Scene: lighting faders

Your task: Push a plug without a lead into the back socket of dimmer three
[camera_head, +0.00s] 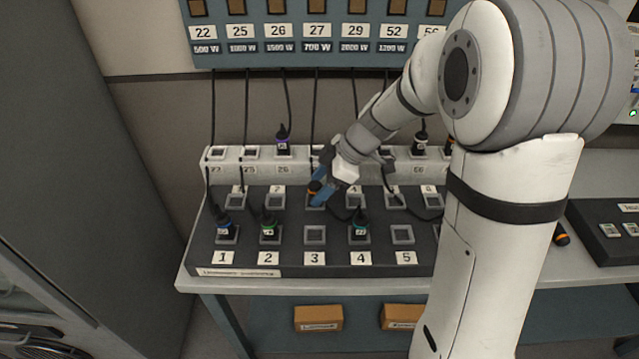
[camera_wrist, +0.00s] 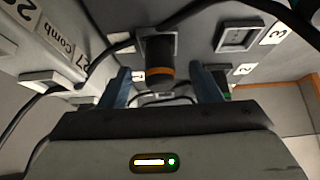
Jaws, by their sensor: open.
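A black plug with an orange band (camera_head: 314,188) stands in the back socket of dimmer three (camera_head: 317,204), behind the front socket above label 3 (camera_head: 314,235). In the wrist view the plug (camera_wrist: 160,55) sits in a square socket frame, and no lead shows from its end. My gripper (camera_head: 321,178) is at the plug. In the wrist view its two blue fingers are open, one on each side of the plug with gaps between (camera_wrist: 161,80). My arm hides part of the right side of the dimmer panel (camera_head: 288,262). I cannot tell how deep the plug is seated.
Plugs with leads stand in front sockets 1 (camera_head: 224,228), 2 (camera_head: 269,231) and 4 (camera_head: 360,231). A purple-marked plug (camera_head: 283,145) stands in the white strip (camera_head: 232,178) behind. Black leads hang close around my gripper. Another orange-banded plug (camera_head: 562,236) lies at right.

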